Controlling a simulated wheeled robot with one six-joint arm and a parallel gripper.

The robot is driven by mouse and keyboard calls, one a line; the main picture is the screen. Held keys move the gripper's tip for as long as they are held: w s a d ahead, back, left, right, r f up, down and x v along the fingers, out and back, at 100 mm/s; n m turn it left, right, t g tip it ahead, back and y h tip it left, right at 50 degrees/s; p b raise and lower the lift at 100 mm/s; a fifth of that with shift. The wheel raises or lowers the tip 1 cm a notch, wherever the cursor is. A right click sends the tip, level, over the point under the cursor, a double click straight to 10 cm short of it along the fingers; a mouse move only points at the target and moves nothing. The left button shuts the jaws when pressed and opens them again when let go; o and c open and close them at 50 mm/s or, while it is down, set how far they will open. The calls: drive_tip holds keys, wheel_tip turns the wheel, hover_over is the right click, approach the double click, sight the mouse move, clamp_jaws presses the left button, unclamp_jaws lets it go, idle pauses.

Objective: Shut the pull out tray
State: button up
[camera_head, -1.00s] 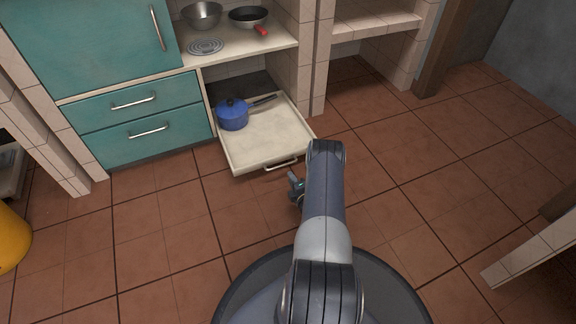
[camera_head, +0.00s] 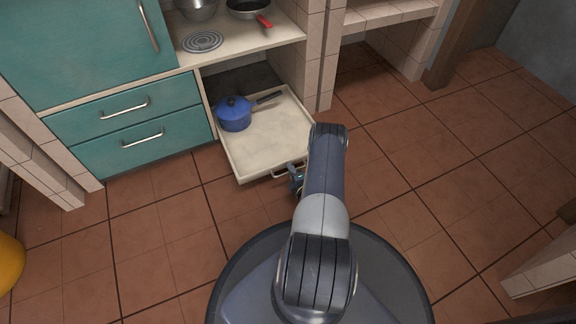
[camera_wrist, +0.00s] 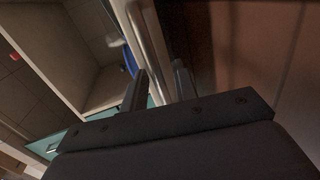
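The pull out tray (camera_head: 272,138) is pale and stands out from the low opening under the counter. A blue lidded pot (camera_head: 234,114) sits on its left part. The tray's metal handle (camera_head: 280,172) is on its front edge. My gripper (camera_head: 296,178) is at the right end of the handle, partly hidden by my arm. In the wrist view my gripper (camera_wrist: 160,85) has its two fingers apart, with a pale bar-like edge (camera_wrist: 150,40) of the tray front running between or just beyond them. I cannot tell whether they touch it.
Teal drawers (camera_head: 128,120) stand left of the tray. A hob ring (camera_head: 202,42), a metal bowl (camera_head: 196,8) and a dark pan (camera_head: 249,8) are on the counter above. A tiled pillar (camera_head: 318,60) stands right of the opening. The tiled floor (camera_head: 150,230) in front is clear.

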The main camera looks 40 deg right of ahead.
drive_tip(key=shift+c, duration=0.2)
clamp_jaws()
drive_tip(key=shift+w, duration=0.1)
idle(0.4)
